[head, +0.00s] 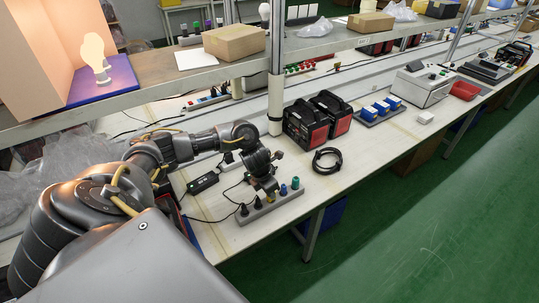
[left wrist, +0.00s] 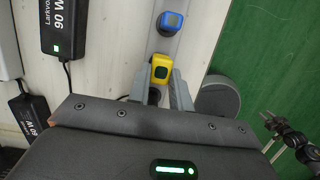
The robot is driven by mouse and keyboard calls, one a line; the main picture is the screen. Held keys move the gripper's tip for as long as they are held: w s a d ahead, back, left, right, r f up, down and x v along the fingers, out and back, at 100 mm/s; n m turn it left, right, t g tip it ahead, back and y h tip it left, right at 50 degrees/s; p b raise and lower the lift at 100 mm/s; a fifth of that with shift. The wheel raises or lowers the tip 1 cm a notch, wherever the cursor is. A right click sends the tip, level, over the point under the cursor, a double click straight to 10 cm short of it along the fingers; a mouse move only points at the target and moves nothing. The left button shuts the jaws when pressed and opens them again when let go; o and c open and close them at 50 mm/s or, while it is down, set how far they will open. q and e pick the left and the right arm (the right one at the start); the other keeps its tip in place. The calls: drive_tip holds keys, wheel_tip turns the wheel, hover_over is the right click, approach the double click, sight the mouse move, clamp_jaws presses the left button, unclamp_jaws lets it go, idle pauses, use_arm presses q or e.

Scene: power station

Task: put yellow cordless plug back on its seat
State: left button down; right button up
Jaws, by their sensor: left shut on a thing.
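The yellow cordless plug (left wrist: 160,68) is between the fingers of my left gripper (left wrist: 160,84) in the left wrist view. The gripper is shut on it. The grey seat strip (left wrist: 167,46) runs under and beyond the plug, with a blue plug (left wrist: 172,22) on it.
On the strip stand black plugs (head: 244,210), a blue plug (head: 283,190) and a teal plug (head: 295,183). A black adapter (head: 202,183) lies left of it. A coiled cable (head: 327,160) and red-black cases (head: 307,124) are beyond. A shelf (head: 180,85) overhangs the table.

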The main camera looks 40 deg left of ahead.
use_arm(q)
drive_tip(key=c, duration=1.2)
unclamp_jaws()
drive_tip(key=v, duration=1)
drive_tip(key=shift+s+r+p, duration=0.25)
drive_tip(key=shift+r+p, duration=0.05)
drive_tip(key=shift+r, duration=0.05)
